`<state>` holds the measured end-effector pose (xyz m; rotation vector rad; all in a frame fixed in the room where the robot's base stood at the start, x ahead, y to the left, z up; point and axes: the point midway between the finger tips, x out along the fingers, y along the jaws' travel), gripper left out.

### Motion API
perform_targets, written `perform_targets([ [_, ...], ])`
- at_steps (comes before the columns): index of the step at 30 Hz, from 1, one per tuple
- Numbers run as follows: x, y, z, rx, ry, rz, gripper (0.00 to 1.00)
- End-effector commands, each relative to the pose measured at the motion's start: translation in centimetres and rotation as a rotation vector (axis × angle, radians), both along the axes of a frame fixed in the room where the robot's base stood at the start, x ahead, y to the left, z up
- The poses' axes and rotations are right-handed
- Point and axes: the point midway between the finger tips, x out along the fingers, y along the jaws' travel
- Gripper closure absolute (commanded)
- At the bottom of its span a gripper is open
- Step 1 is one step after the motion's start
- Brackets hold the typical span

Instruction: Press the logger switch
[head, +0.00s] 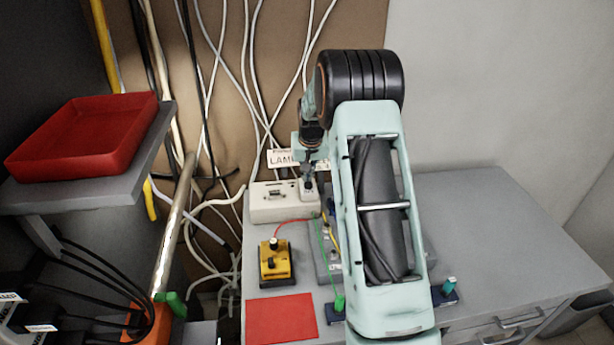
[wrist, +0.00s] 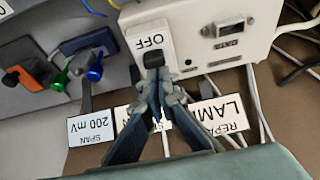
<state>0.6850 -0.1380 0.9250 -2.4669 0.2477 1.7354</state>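A white switch plate marked OFF (wrist: 150,40) sits on the end of a beige box (wrist: 200,22). The box also shows in the head view (head: 270,207), at the back left of the grey bench, with the plate (head: 307,194) at its right end. I cannot read the word "logger" on it. My gripper (wrist: 153,62) has its fingertips together at the plate, just beside the OFF lettering. The fingertips cover part of the plate, and I cannot tell whether they touch it. In the head view my gripper (head: 308,183) is small and partly hidden by my arm.
A yellow box with a black knob (head: 274,262) and a red mat (head: 281,318) lie on the bench. A LAMP label (wrist: 228,114) and a SPAN 200 mV label (wrist: 90,128) are near my gripper. Cables hang behind. A red tray (head: 85,135) stands on a left shelf.

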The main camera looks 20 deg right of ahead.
Motion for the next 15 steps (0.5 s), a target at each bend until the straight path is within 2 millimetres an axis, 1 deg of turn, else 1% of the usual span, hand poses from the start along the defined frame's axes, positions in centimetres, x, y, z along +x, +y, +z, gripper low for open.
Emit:
perform_targets([
  [1, -0.4, 0.1, -0.3, 0.003, 0.013, 0.0, 1.0],
  [4, -0.4, 0.1, -0.4, 0.003, 0.015, 0.0, 1.0],
  [8, -0.6, 0.1, -0.1, 0.003, 0.016, 0.0, 1.0],
  [11, -0.9, 0.2, 0.9, 0.003, 0.016, 0.0, 1.0],
  [14, -1.4, 0.3, 2.6, 0.002, 0.012, 0.0, 1.0],
  [15, -1.6, 0.3, 3.5, 0.002, 0.01, 0.0, 1.0],
])
